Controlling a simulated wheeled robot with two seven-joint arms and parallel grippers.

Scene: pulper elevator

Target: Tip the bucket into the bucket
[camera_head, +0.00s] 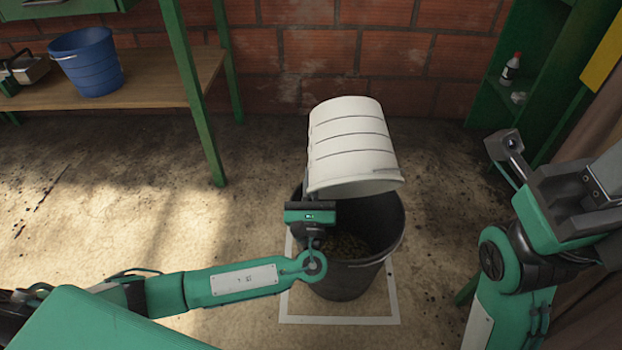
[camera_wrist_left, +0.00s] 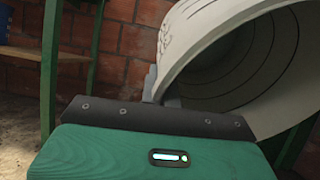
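A white bucket (camera_head: 350,145) is held above a dark bucket (camera_head: 345,275) on the floor. The white bucket is tilted, its mouth facing down to the right and its base up to the left. My left gripper (camera_head: 312,208) is at the white bucket's rim, with the fingers at the wall. In the left wrist view the white bucket (camera_wrist_left: 185,45) shows its ringed inside, which looks empty from here, and the gripper (camera_wrist_left: 160,90) meets its rim. The dark bucket stands upright and holds brownish grainy matter. My right gripper (camera_head: 500,150) is raised at the right, apart from both buckets; its fingers are unclear.
The dark bucket stands inside a white square outline (camera_head: 340,320) on the concrete floor. A blue bucket (camera_head: 88,65) stands on a wooden bench (camera_head: 150,80) at the back left. A green shelf (camera_head: 510,80) with a small bottle (camera_head: 511,68) is at the right. The left floor is clear.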

